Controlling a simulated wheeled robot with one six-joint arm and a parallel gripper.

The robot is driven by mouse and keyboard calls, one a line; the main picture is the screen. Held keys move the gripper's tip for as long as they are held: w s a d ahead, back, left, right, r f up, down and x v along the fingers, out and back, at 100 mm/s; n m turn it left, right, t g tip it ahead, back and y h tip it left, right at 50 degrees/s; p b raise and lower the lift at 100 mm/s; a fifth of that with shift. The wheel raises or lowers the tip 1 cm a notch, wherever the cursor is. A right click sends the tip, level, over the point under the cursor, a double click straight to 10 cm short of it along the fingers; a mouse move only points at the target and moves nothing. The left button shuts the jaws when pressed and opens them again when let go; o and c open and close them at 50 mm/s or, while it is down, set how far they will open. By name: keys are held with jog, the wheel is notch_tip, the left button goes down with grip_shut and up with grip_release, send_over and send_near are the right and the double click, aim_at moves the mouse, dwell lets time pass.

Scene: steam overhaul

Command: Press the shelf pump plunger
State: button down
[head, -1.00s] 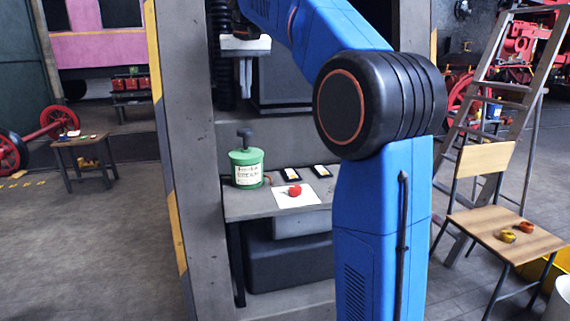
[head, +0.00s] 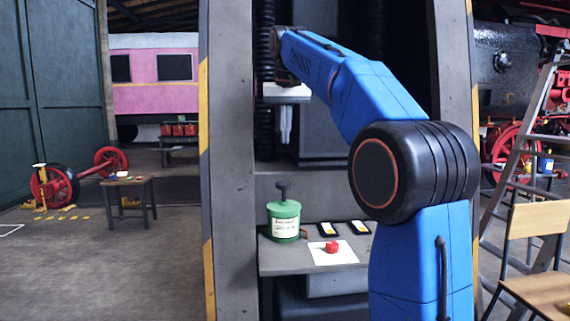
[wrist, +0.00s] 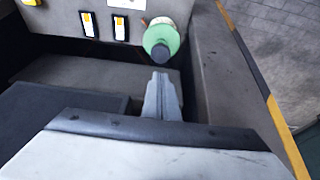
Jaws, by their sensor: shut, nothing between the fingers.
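The shelf pump is a green can with a cream label (head: 284,222) and a dark plunger knob (head: 283,187) standing up from its top. It stands upright at the left end of a grey shelf (head: 275,264). In the wrist view the green can (wrist: 170,36) shows from above, its dark knob (wrist: 160,52) just beyond my fingertips. My gripper (head: 286,138) hangs pointing down above the can in the head view, clear of the knob. Its fingers (wrist: 161,82) are together and empty.
A red object (head: 332,247) lies on a white sheet (head: 347,257) right of the can. Two dark items with white and yellow faces (head: 328,229) lie behind it. A grey post (head: 232,150) stands close on the left. A wooden chair (head: 545,295) is at the right.

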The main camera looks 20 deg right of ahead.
send_near(284, 184)
jog(key=x, duration=0.2)
jog(key=w+x, duration=0.1)
jog(key=x, duration=0.2)
jog(key=shift+w+d, duration=0.15)
jog(key=shift+d, duration=0.05)
jog(key=shift+f, duration=0.6)
jog(key=shift+f, duration=1.8)
notch_tip(284, 184, up, 6)
jog(key=shift+a+f, duration=0.1)
jog(key=shift+f, duration=0.05)
jog(key=v, duration=0.8)
jog(key=shift+s+r, duration=0.35)
